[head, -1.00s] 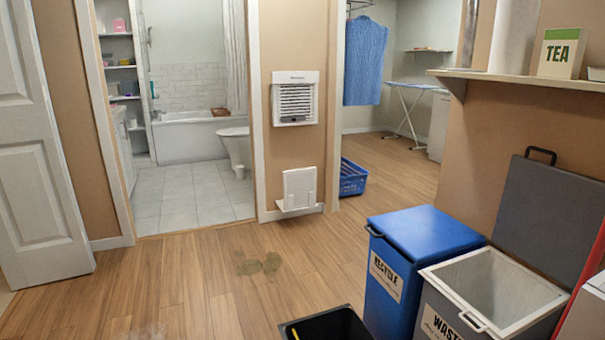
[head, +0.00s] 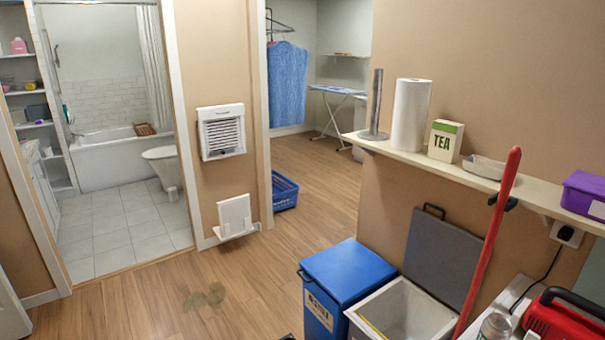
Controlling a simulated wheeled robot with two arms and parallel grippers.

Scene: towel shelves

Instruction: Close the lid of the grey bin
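The grey bin (head: 362,328) stands at the lower right in the head view, and its front is cut off by the bottom edge. Its dark grey lid (head: 442,259) is open, tilted back upright near the wall, with a black handle on its top edge. The light inside of the bin shows, with a bit of yellow at its lower left. Neither of my grippers shows in the head view.
A blue recycle bin (head: 348,270) with its lid shut stands left of the grey bin. A red pole (head: 490,240) leans just right of the open lid. A shelf (head: 545,203) runs above. A stained patch (head: 204,296) marks the otherwise clear wooden floor at left.

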